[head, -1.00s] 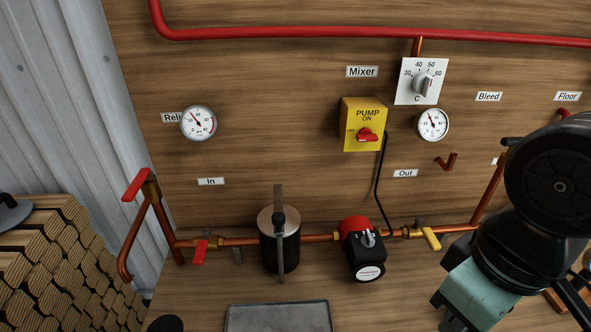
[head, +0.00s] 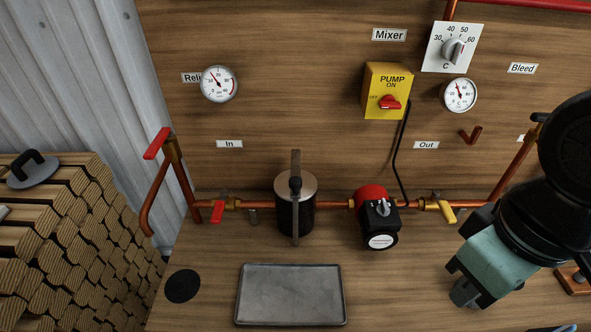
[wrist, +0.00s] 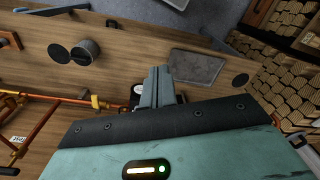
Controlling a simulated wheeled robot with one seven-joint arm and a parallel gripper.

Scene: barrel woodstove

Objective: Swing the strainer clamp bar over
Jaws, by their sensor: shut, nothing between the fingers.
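The strainer (head: 284,218) is a black cylinder with a round metal lid, set in the copper pipe left of the red-and-black pump (head: 377,213). Its grey clamp bar (head: 295,168) lies across the lid, running up and down in the head view, with a dark knob at the middle. My teal gripper (head: 463,290) is to the right of the strainer and pump, well apart from both. In the wrist view its fingers (wrist: 157,85) are together and hold nothing. I cannot make out the strainer or bar in the wrist view.
A metal tray (head: 290,294) lies on the bench in front of the strainer. A red-handled valve (head: 217,211) is left of it; a yellow-handled valve (head: 446,211) is right of the pump. Stacked firewood (head: 75,235) stands at the left. Bench between tray and gripper is clear.

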